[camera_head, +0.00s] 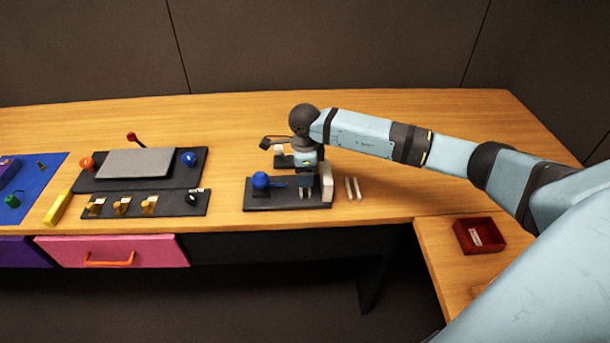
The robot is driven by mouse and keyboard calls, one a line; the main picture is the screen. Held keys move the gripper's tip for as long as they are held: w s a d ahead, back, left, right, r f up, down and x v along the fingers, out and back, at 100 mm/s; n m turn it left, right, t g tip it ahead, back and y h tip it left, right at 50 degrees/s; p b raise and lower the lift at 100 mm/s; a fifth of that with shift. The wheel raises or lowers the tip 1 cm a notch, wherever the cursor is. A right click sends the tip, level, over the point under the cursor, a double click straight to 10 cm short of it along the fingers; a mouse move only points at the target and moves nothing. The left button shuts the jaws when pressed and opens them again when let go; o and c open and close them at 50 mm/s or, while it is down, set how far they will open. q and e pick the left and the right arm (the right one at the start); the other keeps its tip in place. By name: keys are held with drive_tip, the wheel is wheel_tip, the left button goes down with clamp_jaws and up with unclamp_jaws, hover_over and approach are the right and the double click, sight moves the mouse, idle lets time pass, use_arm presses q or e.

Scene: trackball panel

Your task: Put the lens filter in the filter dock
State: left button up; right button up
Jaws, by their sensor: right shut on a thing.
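My right arm reaches in from the right, and its gripper (307,192) points down over the right part of a dark panel (290,205). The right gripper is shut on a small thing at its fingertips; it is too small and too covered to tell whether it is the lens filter. The panel carries a blue ball (260,180) to the left of the gripper and a pale upright block (327,183) at its right end. I cannot make out the filter dock for certain. My left gripper is not in view.
Two thin pale sticks (352,189) lie right of the panel. A red tray (479,236) stands on the right-hand table. To the left are a grey plate (137,163), a panel with brass pieces (145,204), a yellow bar (56,207) and a pink drawer (112,250).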

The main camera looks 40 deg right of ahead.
drive_tip(key=shift+f, duration=0.95)
drive_tip(key=shift+f, duration=0.2)
drive_tip(key=o, duration=0.9)
drive_tip(key=shift+r, duration=0.1)
drive_tip(key=shift+r, duration=0.1)
